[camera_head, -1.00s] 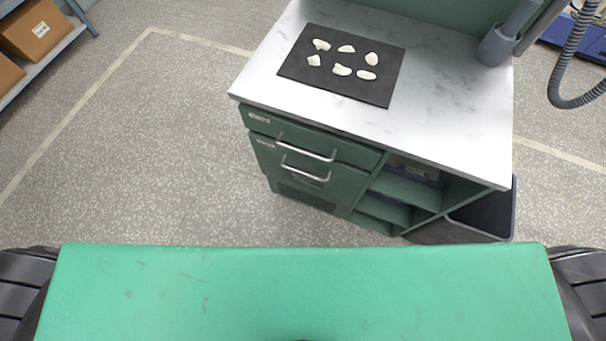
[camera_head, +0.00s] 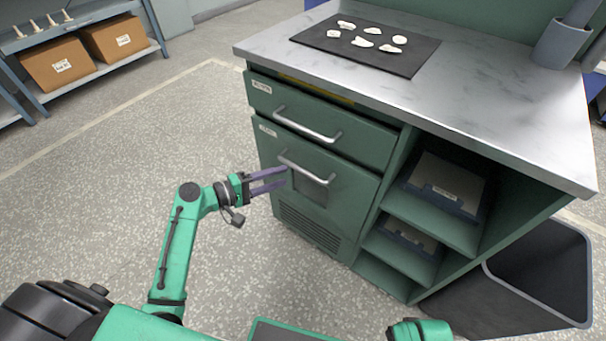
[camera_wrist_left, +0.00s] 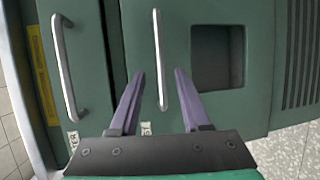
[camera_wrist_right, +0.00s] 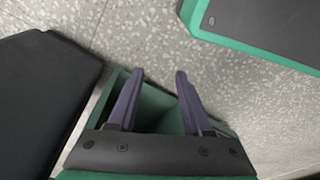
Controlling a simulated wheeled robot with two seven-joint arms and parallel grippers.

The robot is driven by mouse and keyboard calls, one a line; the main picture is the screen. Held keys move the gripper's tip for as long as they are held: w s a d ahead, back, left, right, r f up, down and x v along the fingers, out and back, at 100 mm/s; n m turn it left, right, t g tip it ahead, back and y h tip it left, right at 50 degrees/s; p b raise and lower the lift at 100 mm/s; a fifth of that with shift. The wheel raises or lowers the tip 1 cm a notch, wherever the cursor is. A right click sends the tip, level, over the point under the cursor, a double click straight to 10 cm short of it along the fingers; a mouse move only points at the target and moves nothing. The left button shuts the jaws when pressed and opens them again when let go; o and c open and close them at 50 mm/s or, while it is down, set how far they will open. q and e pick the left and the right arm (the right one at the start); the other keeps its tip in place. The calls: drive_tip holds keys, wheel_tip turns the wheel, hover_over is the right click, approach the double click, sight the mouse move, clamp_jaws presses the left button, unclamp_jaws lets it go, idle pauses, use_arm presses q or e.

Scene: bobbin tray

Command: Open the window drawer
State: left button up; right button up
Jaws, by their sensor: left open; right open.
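The window drawer (camera_head: 341,194) is the lower drawer front of the green cabinet. It has a dark square window (camera_wrist_left: 217,57) and a silver bar handle (camera_head: 305,170), and looks shut. My left gripper (camera_head: 286,180) is open at the left end of this handle. In the left wrist view the handle (camera_wrist_left: 158,50) runs between the two purple fingers (camera_wrist_left: 157,74), which are apart from each other; I cannot tell whether they touch it. My right gripper (camera_wrist_right: 158,75) is open and empty in the right wrist view, low over the floor.
The upper drawer (camera_head: 360,139) has a similar handle (camera_head: 307,127) close above. Open shelves (camera_head: 430,228) with grey boxes are at right, beside a dark bin (camera_head: 540,275). A marble top (camera_head: 480,85) bears a black mat (camera_head: 425,60) with white pieces.

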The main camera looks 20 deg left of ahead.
sight(301, 169)
use_arm(q)
drive_tip(key=x, duration=0.7)
drive_tip(key=shift+w+d+f+b, duration=0.2)
drive_tip(key=shift+b, duration=0.15)
clamp_jaws()
use_arm(e)
drive_tip(key=shift+w+a+r, duration=0.15)
drive_tip(key=shift+w+r, duration=0.05)
drive_tip(key=shift+r, duration=0.2)
drive_tip(key=shift+w+a+r, duration=0.1)
drive_tip(key=shift+w+r, duration=0.1)
drive_tip(key=shift+r, duration=0.2)
